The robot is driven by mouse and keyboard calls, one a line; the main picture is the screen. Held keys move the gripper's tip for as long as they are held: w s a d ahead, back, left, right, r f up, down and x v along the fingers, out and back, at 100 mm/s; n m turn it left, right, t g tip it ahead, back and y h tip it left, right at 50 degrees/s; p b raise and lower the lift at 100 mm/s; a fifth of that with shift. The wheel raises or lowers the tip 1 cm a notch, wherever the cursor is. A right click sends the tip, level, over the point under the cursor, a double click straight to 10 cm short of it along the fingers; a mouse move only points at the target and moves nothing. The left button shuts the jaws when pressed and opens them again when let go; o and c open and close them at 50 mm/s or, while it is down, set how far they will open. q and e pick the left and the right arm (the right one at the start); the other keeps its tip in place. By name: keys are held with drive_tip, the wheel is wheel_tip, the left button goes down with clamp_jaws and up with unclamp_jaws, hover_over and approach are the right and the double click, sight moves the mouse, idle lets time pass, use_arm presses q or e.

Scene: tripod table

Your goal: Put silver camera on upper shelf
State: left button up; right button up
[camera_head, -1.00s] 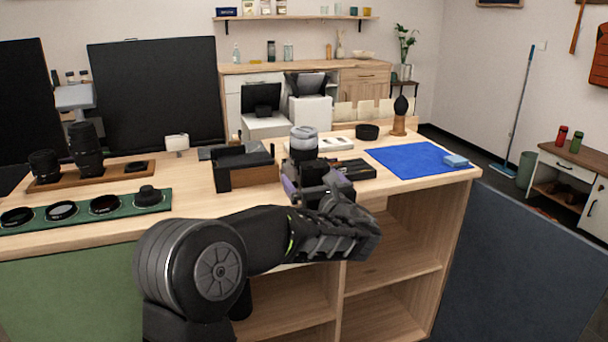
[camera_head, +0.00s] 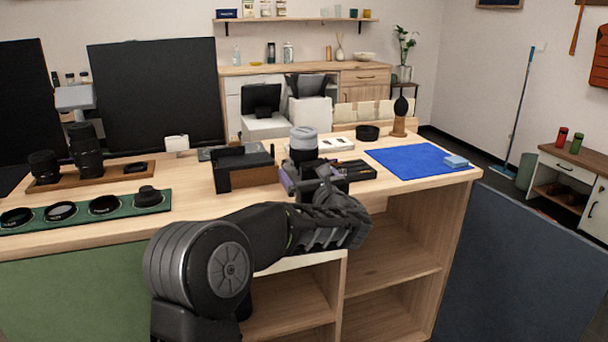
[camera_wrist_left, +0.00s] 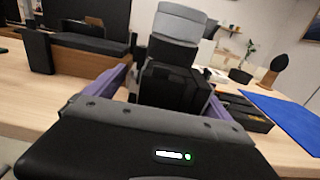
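A black object with a silver-grey cylindrical top (camera_head: 303,138), apparently the silver camera, stands upright on the wooden counter. In the left wrist view it is straight ahead (camera_wrist_left: 172,55), and its lower part is hidden behind the gripper body. My left gripper (camera_head: 314,178) is low over the counter at the object's near side. Its purple fingers (camera_wrist_left: 165,98) are spread, one on each side of the black body; contact cannot be told. Below the counter are open cubbies with an upper shelf board (camera_head: 392,262). A wall shelf (camera_head: 295,18) hangs at the back. My right gripper is not in view.
A black-and-brown box (camera_head: 245,168) stands left of the object, and a black tray (camera_head: 352,170) lies right. A blue cloth (camera_head: 415,160) covers the right end. Lenses sit on a green mat (camera_head: 85,211) at left. The visible right cubbies look empty.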

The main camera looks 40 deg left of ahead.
use_arm(q)
drive_tip(key=shift+w+d, duration=0.1)
drive_tip(key=c, duration=1.5)
drive_tip(key=shift+r, duration=0.2)
drive_tip(key=shift+c, duration=0.3)
drive_tip(key=shift+r, duration=0.1)
wheel_tip(320, 180, up, 10)
drive_tip(key=p, duration=0.3)
